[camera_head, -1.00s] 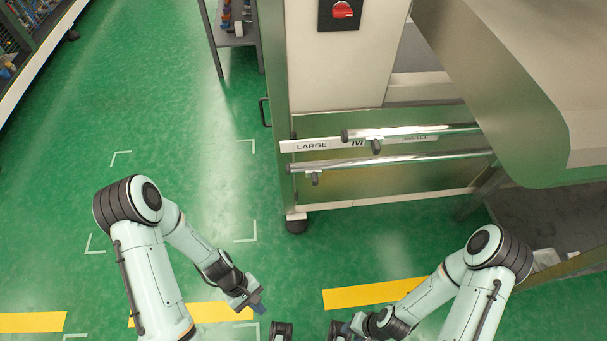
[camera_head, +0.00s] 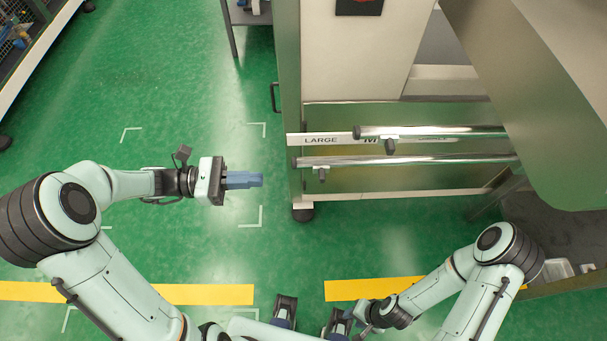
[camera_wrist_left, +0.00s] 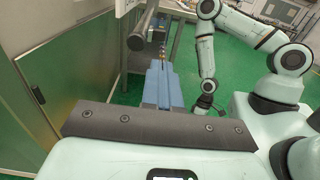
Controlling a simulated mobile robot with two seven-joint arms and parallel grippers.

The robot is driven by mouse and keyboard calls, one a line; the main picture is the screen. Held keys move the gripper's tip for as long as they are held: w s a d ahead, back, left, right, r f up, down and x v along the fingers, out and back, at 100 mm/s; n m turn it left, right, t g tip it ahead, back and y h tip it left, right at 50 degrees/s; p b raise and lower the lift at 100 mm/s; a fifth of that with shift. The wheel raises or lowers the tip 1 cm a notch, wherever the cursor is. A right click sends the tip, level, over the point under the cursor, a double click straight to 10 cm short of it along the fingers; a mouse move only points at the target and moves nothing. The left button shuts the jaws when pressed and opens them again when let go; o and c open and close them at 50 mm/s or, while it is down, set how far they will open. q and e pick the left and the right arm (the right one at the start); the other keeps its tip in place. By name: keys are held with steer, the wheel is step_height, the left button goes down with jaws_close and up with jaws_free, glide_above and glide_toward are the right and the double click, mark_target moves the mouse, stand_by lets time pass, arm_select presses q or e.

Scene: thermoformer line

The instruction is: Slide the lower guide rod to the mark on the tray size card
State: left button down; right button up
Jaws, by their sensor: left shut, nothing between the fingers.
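The lower guide rod (camera_head: 420,160) is a shiny bar along the machine's front. Its dark left end lies below the word LARGE on the white tray size card (camera_head: 345,140), and a dark knob (camera_head: 321,174) hangs near that end. My left gripper (camera_head: 260,180) is shut and empty, its blue fingers pointing right, just left of the rod's end and apart from it in the head view. In the left wrist view the blue fingers (camera_wrist_left: 163,75) are together beside a grey rod end (camera_wrist_left: 137,42). My right gripper (camera_head: 348,318) is low in the head view; its jaws are unclear.
The upper guide rod (camera_head: 440,131), with its own knob (camera_head: 390,146), covers part of the card, including part of the M. A machine foot (camera_head: 303,213) stands below the rods' left side. Green floor (camera_head: 180,110) is open to the left.

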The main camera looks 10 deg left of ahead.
arm_select(q)
steer(key=x, duration=1.1)
steer(key=shift+d, duration=0.2)
steer(key=shift+w+d+f, duration=0.1)
steer(key=x, duration=1.1)
steer(key=shift+d+b, duration=0.4)
steer(key=shift+b, duration=0.05)
steer(key=shift+w+a, duration=0.1)
steer(key=v, duration=1.3)
steer(key=shift+a, duration=0.35)
